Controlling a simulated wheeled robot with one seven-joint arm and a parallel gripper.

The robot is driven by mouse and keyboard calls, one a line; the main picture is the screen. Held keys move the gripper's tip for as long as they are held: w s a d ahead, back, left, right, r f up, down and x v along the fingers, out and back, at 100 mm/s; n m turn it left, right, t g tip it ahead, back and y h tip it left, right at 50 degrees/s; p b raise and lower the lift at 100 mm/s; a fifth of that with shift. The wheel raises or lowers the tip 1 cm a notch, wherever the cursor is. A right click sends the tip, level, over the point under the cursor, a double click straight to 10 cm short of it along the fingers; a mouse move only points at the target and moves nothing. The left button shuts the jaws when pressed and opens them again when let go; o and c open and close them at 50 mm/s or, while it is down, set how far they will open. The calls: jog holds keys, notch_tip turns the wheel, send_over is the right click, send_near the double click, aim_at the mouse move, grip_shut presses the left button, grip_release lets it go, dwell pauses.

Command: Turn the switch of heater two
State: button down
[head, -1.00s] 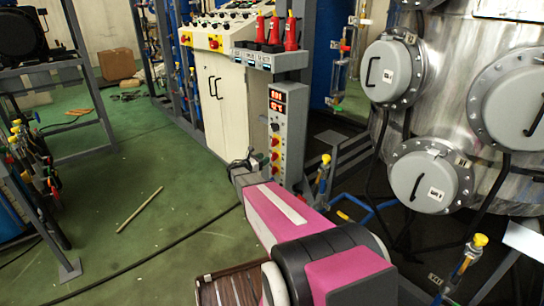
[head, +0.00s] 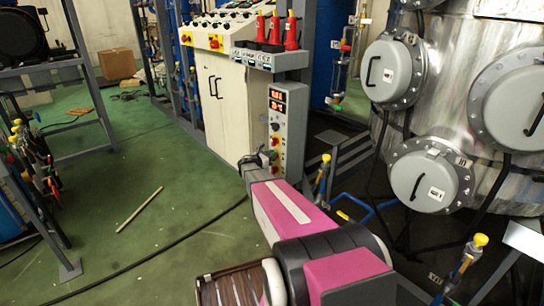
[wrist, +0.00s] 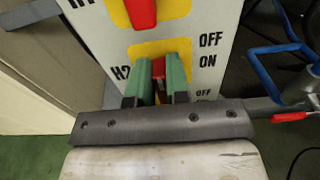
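The heater two switch (wrist: 158,68) is a red knob on a yellow plate beside the "H2" label, with "OFF" and "ON" printed to its right. In the wrist view, the two green fingers of my gripper (wrist: 160,84) are on either side of this knob, with a narrow gap between them. The fingers hide most of the knob, so its angle and any firm contact cannot be told. In the head view, my gripper (head: 262,157) is at the left side of the grey control box (head: 291,140), which has red displays.
The heater one switch (wrist: 140,12), also red on yellow, sits just above the fingers. A white cabinet (head: 225,105) stands left of the box. Blue pipes (wrist: 270,65) run at the right. Green floor (head: 150,165) is open to the left.

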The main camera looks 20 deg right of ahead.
jog(key=shift+m, duration=0.3)
jog(key=m, duration=0.3)
jog(key=s+m, duration=0.1)
jog(key=m, duration=0.5)
jog(key=shift+s+d+f, duration=0.2)
jog(key=shift+f, duration=0.1)
jog(key=m, duration=0.4)
jog(key=shift+s+f, duration=0.15)
jog(key=shift+f, duration=0.15)
jog(key=shift+f+m, duration=0.15)
jog(key=shift+m, duration=0.9)
jog(key=shift+f+m, duration=0.15)
jog(key=shift+m, duration=0.9)
jog(key=c, duration=1.1)
grip_release()
